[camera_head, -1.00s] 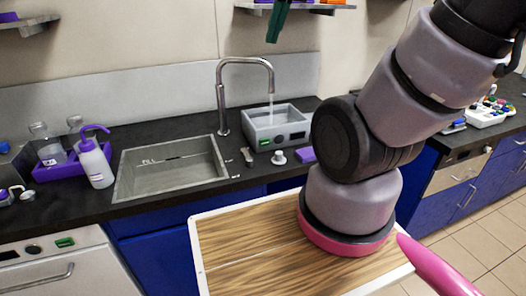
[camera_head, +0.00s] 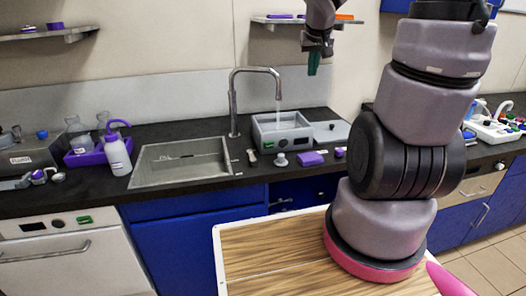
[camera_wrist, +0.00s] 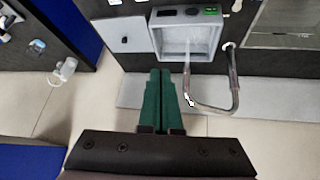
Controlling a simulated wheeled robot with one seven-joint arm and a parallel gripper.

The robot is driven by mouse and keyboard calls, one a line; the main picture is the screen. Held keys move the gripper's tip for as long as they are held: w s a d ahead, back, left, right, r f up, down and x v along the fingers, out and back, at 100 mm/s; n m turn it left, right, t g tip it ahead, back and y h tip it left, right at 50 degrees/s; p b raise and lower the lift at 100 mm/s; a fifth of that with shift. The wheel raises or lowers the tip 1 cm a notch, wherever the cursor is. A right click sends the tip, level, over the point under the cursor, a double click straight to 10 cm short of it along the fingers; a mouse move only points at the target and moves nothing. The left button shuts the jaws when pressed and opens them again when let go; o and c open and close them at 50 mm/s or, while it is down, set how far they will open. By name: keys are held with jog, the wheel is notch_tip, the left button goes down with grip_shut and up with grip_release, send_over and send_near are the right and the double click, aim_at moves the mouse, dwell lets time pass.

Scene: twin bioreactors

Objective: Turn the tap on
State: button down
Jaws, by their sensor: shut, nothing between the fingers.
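A small metal lever (camera_head: 251,157) and a round knob (camera_head: 282,160) sit on the counter in front of the device. My gripper (camera_head: 313,72) has green fingers, shut and empty, in the air right of the spout. The fingers (camera_wrist: 160,72) are apart from the tap in the wrist view.
A purple-topped wash bottle (camera_head: 117,155) and a purple tray (camera_head: 85,158) with glassware stand left of the sink. A purple block (camera_head: 310,159) lies right of the knob. Shelves (camera_head: 300,20) hang above. A wooden-topped surface (camera_head: 275,258) is in front.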

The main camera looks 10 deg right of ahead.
jog(key=w+f+n+y, duration=0.1)
jog(key=w+f, duration=0.4)
jog(key=f, duration=0.2)
jog(key=n+g+y, duration=0.2)
jog(key=n+y, duration=0.1)
jog(key=y, duration=0.4)
send_near(252, 158)
jog(key=w+d, duration=0.3)
jog(key=d, duration=0.1)
jog(key=x, duration=0.8)
jog(key=shift+w+a, duration=0.45)
jog(key=shift+w, duration=0.05)
jog(key=shift+a, duration=0.1)
jog(key=shift+w+a, duration=0.1)
jog(key=shift+a, duration=0.4)
jog(key=shift+r, duration=0.1)
